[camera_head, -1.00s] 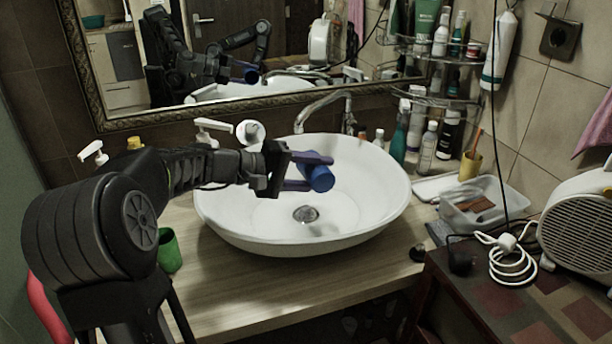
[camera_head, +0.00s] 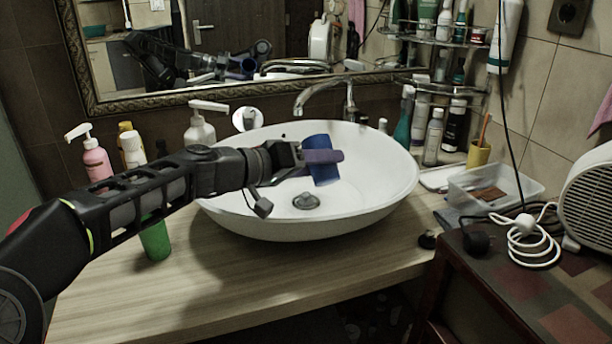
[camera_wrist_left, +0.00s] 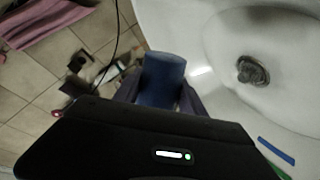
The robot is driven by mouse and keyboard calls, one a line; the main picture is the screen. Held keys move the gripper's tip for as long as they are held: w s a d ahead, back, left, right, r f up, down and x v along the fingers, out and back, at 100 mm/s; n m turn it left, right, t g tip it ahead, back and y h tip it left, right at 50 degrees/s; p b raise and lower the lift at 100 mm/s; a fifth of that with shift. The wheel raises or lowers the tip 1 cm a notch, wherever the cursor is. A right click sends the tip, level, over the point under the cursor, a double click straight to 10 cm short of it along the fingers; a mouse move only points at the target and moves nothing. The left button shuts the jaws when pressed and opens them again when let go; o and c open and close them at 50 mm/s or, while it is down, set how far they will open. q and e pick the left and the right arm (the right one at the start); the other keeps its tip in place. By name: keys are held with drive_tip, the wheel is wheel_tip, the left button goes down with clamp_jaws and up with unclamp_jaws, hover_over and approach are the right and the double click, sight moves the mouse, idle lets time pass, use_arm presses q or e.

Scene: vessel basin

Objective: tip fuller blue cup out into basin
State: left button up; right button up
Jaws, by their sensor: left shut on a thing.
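My left gripper (camera_head: 335,157) is shut on a blue cup (camera_head: 319,174) and holds it in the air over the white basin (camera_head: 375,200). The cup looks slightly tilted in the head view. Its inside is hidden, and I cannot tell whether anything is in it. In the left wrist view the blue cup (camera_wrist_left: 161,82) sits between the two fingers, with the basin's drain (camera_wrist_left: 252,72) to its right. My right gripper is out of view.
A green cup (camera_head: 155,240) stands on the wooden counter (camera_head: 235,285) left of the basin. The chrome faucet (camera_head: 325,92) rises behind the basin. Pump bottles (camera_head: 92,160) stand at the left, and a clear plastic box (camera_head: 500,188) sits at the right.

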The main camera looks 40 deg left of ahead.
use_arm(q)
wheel_tip(320, 180, up, 2)
drive_tip(key=m+t+b, duration=0.1)
drive_tip(key=m+b, duration=0.1)
drive_tip(key=b, duration=0.1)
drive_tip(key=shift+s+d+b, duration=0.1)
drive_tip(key=shift+b, duration=0.3)
drive_tip(key=m+b, duration=0.1)
drive_tip(key=b, duration=0.1)
drive_tip(key=d+r+m+b, duration=0.1)
drive_tip(key=b, duration=0.1)
drive_tip(key=s+t+b, duration=0.1)
drive_tip(key=b, duration=0.1)
drive_tip(key=shift+d+r+m+y, duration=0.15)
drive_tip(key=shift+d+m+y, duration=0.2)
drive_tip(key=shift+m+y, duration=0.05)
drive_tip(key=r+m+b, duration=0.1)
drive_tip(key=d+r+m+b, duration=0.1)
drive_tip(key=b, duration=0.1)
drive_tip(key=s+r+b, duration=0.1)
drive_tip(key=shift+d+m+t, duration=0.2)
drive_tip(key=shift+m+t, duration=0.2)
drive_tip(key=shift+d+r+m+b, duration=0.15)
drive_tip(key=shift+r+m+b, duration=0.15)
drive_tip(key=shift+b, duration=0.3)
drive_tip(key=shift+s+r, duration=0.1)
drive_tip(key=shift+r, duration=0.1)
